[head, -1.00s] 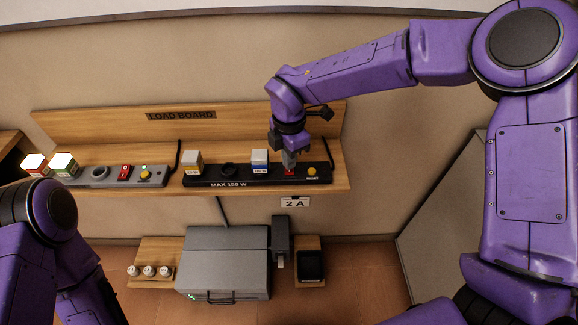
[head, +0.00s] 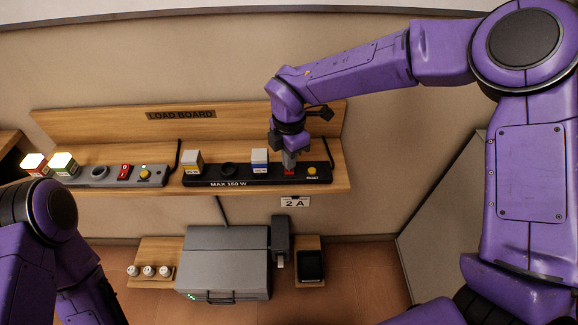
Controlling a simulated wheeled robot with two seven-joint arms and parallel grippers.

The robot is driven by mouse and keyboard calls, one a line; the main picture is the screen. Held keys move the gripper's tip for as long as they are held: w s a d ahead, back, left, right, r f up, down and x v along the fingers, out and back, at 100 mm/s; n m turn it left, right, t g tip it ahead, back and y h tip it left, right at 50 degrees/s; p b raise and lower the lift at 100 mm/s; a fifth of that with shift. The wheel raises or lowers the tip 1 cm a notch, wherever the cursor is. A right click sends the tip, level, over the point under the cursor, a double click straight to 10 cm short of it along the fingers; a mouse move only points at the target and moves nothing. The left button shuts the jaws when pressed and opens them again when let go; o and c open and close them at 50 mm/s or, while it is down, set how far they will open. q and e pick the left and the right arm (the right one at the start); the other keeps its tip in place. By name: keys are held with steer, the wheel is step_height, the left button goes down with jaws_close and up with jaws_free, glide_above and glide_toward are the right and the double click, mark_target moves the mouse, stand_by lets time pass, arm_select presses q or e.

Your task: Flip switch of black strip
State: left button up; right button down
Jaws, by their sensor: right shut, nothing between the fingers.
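The black strip (head: 270,179) lies on the wooden shelf, marked with a MAX W label. It carries a yellow-banded block, an empty round socket, a blue-banded block, a red switch (head: 289,171) and a yellow button (head: 312,171). My right gripper (head: 289,162) is shut and points down directly at the red switch, its tips at or just above it. The fingers partly hide the switch, so I cannot tell its tilt or whether they touch. My left arm shows at the lower left; its gripper is out of view.
A grey strip (head: 100,180) with two glowing cubes, a red switch and a yellow button lies left on the same shelf (head: 335,184). Below stand a grey box (head: 230,245), several white knobs and a black tray. The LOAD BOARD panel rises behind.

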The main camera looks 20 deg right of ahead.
steer(key=shift+f+b, duration=0.7)
steer(key=shift+f, duration=0.15)
stand_by(0.3)
steer(key=shift+r+p, duration=2.35)
steer(key=shift+r, duration=1.25)
steer(key=shift+f, duration=0.1)
